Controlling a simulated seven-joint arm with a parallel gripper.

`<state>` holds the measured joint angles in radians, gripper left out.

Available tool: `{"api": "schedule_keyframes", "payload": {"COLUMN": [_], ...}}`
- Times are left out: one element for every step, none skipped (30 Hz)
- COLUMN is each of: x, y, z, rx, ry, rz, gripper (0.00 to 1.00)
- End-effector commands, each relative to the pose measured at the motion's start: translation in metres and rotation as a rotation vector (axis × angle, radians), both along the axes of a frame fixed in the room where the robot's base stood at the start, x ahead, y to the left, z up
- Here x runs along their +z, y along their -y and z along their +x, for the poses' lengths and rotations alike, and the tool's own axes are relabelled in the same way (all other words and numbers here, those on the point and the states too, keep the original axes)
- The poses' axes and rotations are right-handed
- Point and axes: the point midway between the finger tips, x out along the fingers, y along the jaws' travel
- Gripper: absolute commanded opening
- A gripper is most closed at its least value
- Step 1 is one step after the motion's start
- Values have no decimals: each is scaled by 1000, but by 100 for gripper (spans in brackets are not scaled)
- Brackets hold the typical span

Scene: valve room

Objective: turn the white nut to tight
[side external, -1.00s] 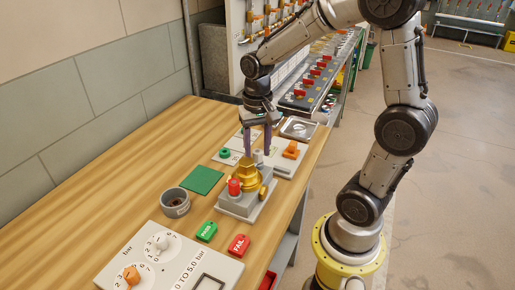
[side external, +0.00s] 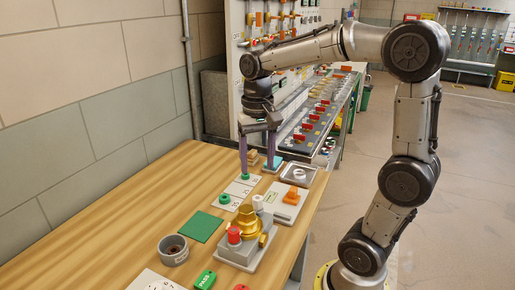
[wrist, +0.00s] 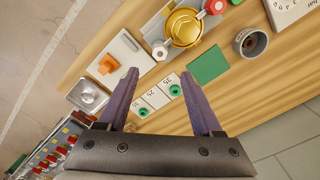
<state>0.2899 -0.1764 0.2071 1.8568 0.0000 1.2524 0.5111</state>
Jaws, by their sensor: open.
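I cannot read the nut's turn marking.
A red knob (side external: 233,235) stands on the grey valve base. A metal tray (side external: 298,175), a green mat (side external: 202,227) and a grey cup (side external: 173,250) lie around. Bare wood is free at the left.

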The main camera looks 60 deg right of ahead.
Motion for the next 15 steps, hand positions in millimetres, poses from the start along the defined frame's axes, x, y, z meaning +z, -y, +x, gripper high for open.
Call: {"api": "schedule_keyframes", "payload": {"x": [9,13,18,22,24,28,30,31,33,33,34,34,34,34,34], "y": [0,0,0,0,0,0,0,0,0,0,0,0,0,0,0], "z": [0,1,1,1,0,0,0,0,0,0,0,0,0,0,0], "rx": [0,0,0,0,0,0,0,0,0,0,0,0,0,0,0], "ry": [4,4,2,2,1,2,2,1,0,0,-1,-1,-1,-1,-1], "rz": [-1,-1,-1,-1,0,-1,-1,0,0,0,1,1,1,1,1], "gripper": [67,67,67,67,67,67,67,67,67,67,67,67,67,67,67]}}
